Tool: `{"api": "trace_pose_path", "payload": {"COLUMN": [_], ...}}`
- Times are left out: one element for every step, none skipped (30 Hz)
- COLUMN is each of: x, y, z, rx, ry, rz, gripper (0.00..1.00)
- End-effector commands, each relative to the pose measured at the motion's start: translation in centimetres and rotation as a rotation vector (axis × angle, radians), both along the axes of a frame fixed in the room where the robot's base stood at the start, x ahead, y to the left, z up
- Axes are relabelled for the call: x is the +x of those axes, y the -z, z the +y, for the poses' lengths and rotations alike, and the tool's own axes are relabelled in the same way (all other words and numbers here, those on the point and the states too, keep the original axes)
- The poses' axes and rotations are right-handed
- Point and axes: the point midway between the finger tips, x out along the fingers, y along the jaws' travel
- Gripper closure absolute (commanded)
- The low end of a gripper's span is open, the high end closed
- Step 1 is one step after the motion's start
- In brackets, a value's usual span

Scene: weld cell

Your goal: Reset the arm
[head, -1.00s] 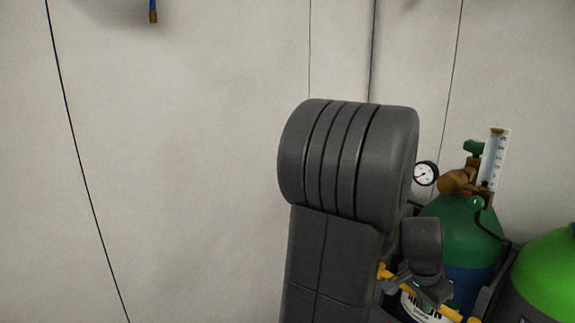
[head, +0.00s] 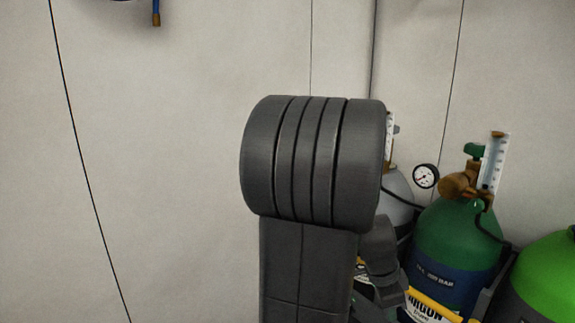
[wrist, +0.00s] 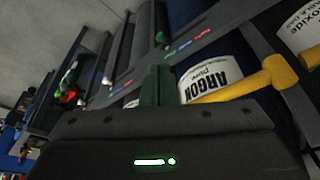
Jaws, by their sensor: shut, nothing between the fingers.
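My arm (head: 312,160) stands dark grey and upright in the middle of the head view, in front of the wall and the gas cylinders. My gripper (wrist: 158,72) shows in the wrist view with its narrow dark green fingers together and nothing between them. Its wide dark body with a green light fills the lower part of that view. The fingers point toward a cylinder labelled argon; I cannot tell the distance.
A green and blue argon cylinder (head: 455,235) with gauge and flowmeter stands right of my arm. A bright green cylinder (head: 550,275) is at the right edge, a grey one (head: 397,192) behind. A yellow bar (wrist: 235,88) crosses the argon label.

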Motion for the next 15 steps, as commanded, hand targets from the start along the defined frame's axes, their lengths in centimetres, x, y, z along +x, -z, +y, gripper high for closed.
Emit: {"api": "trace_pose_path", "payload": {"x": [0.1,0.2,0.2,0.2,0.3,0.5,0.5,0.6,0.7,0.8,0.9,1.0,1.2,1.2,1.4], "y": [-0.1,-0.1,-0.1,-0.1,-0.1,-0.1,-0.1,-0.2,-0.2,-0.2,-0.2,-0.2,-0.2,-0.2,-0.3], "z": [0.5,0.7,1.0,1.3,1.5,1.8,2.1,2.3,2.6,2.9,3.1,3.4,3.7,3.9,4.2], "rx": [0.001,0.001,0.001,0.000,0.001,0.001,0.001,0.001,0.000,0.001,0.001,0.001,0.001,0.000,0.000], "ry": [0.022,0.036,0.057,0.073,0.089,0.110,0.126,0.143,0.165,0.181,0.198,0.221,0.237,0.254,0.278], "rz": [0.003,0.002,0.003,0.003,0.003,0.003,0.003,0.003,0.003,0.003,0.003,0.003,0.003,0.002,0.002], "gripper": [1.00,1.00,1.00,1.00,1.00,1.00,1.00,1.00,1.00,1.00,1.00,1.00,1.00,1.00,1.00]}}
